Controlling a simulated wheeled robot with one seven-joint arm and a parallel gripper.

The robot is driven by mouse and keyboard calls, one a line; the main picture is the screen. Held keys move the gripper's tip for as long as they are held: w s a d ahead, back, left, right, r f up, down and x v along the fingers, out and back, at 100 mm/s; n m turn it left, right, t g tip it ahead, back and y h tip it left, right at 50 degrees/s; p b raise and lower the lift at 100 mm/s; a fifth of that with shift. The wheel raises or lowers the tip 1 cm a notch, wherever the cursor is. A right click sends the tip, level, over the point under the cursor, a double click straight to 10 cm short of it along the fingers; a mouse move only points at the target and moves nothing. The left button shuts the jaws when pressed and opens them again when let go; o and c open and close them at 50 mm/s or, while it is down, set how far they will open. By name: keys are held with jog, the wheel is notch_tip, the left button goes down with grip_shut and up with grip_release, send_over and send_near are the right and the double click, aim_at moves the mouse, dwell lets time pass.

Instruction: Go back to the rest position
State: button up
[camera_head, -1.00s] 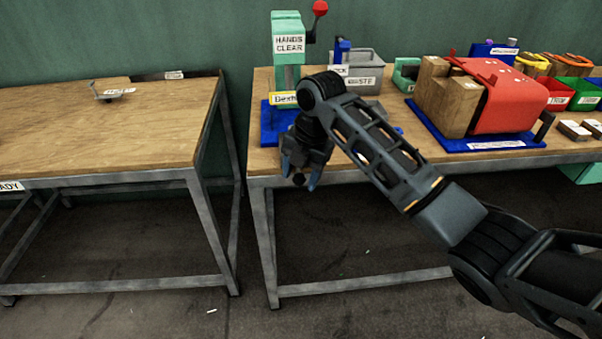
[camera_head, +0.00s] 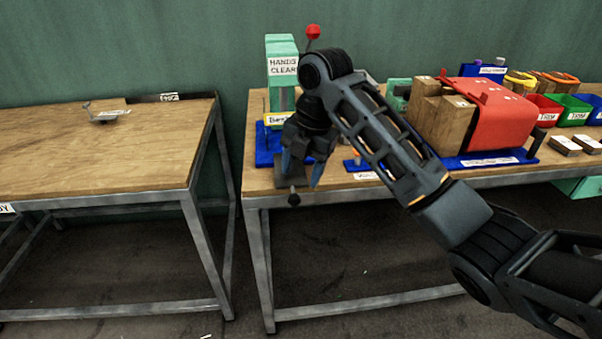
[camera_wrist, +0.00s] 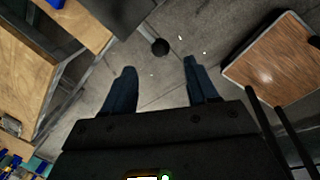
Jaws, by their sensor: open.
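My gripper (camera_head: 302,172) is open, with its dark blue fingers pointing down above the front left part of the right-hand bench. In the wrist view my gripper (camera_wrist: 157,80) has nothing between its fingers. A dark fixture (camera_head: 291,170) on the bench lies behind the fingers, and its black ball knob (camera_head: 294,200) shows below them at the front edge. In the wrist view the black knob (camera_wrist: 160,46) shows beyond the fingertips, apart from them. My arm reaches in from the lower right.
A green press (camera_head: 281,62) marked HANDS CLEAR, with a red-knobbed lever (camera_head: 313,32), stands behind my gripper. A red and wooden unit (camera_head: 497,118) and coloured bins (camera_head: 575,105) are to the right. A gap separates the left bench (camera_head: 100,150) from the right bench (camera_head: 262,185).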

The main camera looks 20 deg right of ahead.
jog(key=shift+f, duration=0.1)
jog(key=s+a+f+m+t+y, duration=0.25)
jog(key=s+a+f+m, duration=0.25)
jog(key=a+f, duration=0.25)
jog(key=s+a+f+m+t+y, duration=0.2)
jog(key=s+a+f+m+t, duration=0.1)
jog(key=s+a+f+m, duration=0.4)
jog(key=s+a+f+m+t, duration=0.1)
jog(key=s+a+m+t, duration=0.1)
jog(key=s, duration=0.2)
jog(key=s+d+r+m+t+h, duration=0.15)
jog(key=s+d+m, duration=0.25)
jog(key=s, duration=0.6)
jog(key=s+d+m+t+h, duration=0.25)
jog(key=s+d+m, duration=0.2)
jog(key=s, duration=0.55)
jog(key=s+d+r+m+t+h, duration=0.1)
jog(key=s+d+r, duration=0.5)
jog(key=s+r, duration=0.6)
jog(key=shift+s+d+m+h, duration=0.15)
jog(key=shift+s+m+h, duration=0.3)
jog(key=shift+m, duration=0.6)
